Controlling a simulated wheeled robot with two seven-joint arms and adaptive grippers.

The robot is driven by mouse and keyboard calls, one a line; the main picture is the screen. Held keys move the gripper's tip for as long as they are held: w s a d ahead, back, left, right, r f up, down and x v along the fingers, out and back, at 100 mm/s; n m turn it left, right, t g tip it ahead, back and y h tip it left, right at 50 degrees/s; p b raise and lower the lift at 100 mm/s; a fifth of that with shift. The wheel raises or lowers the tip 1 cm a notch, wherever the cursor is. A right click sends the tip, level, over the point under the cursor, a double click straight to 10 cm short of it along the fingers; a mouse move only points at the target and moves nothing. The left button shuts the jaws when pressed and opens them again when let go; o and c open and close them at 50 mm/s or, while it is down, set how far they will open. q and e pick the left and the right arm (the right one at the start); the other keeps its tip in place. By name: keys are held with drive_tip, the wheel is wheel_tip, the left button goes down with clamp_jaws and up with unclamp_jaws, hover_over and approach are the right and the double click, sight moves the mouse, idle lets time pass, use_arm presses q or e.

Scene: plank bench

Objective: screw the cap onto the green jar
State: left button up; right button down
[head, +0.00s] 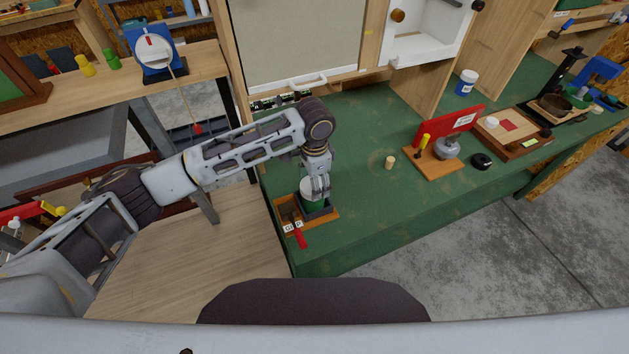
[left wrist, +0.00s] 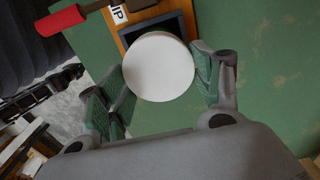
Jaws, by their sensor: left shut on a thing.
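The white round cap (left wrist: 158,66) shows face-on in the left wrist view, between the two fingers of my left gripper (left wrist: 160,92). In the head view the left gripper (head: 317,190) points down over the wooden fixture (head: 283,218) near the bench's left end, shut on the cap. A little green and white of the jar and cap (head: 307,193) shows beside the fingers. The jar stands in the dark holder of the fixture and is mostly hidden. I cannot tell how far the cap sits on its threads. My right gripper is not in view.
A red-handled lever (head: 300,239) sticks out of the fixture's front; its red grip also shows in the left wrist view (left wrist: 60,20). A small wooden cylinder (head: 390,162) stands on the green bench top (head: 355,190), mostly clear around it. A red panel stand (head: 447,128) stands further right.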

use_arm(q)
drive_tip(key=shift+m, duration=0.4)
drive_tip(key=shift+m, duration=1.2)
drive_tip(key=shift+s, duration=0.1)
drive_tip(key=shift+m, duration=1.4)
drive_tip(key=shift+f, duration=0.1)
drive_tip(key=o, duration=0.9)
wheel_tip(320, 180, up, 12)
